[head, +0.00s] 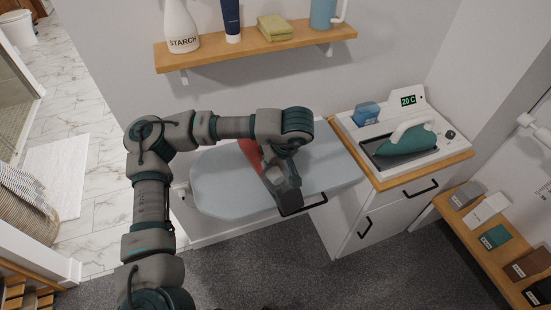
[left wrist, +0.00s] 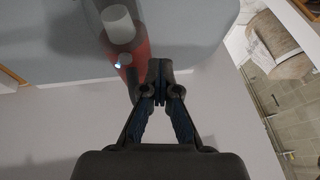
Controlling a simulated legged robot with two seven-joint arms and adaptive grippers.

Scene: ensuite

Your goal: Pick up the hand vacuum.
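The hand vacuum has a red body (head: 252,154) and lies on the pale blue ironing board (head: 225,185), partly hidden by my left arm. In the left wrist view its red body (left wrist: 135,50) and a see-through grey end with a white part inside show just beyond and left of the fingers. My left gripper (head: 288,192) is low over the board beside the vacuum. In the left wrist view its fingertips (left wrist: 160,72) are together, with nothing visible between them. Whether they touch the vacuum I cannot tell. My right gripper is not in view.
A white cabinet with a wooden top (head: 372,182) stands right of the board, carrying a green iron (head: 405,140) and a blue container. A wall shelf (head: 255,45) with bottles and a folded cloth is above. A low shelf (head: 480,250) with boxes is at right.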

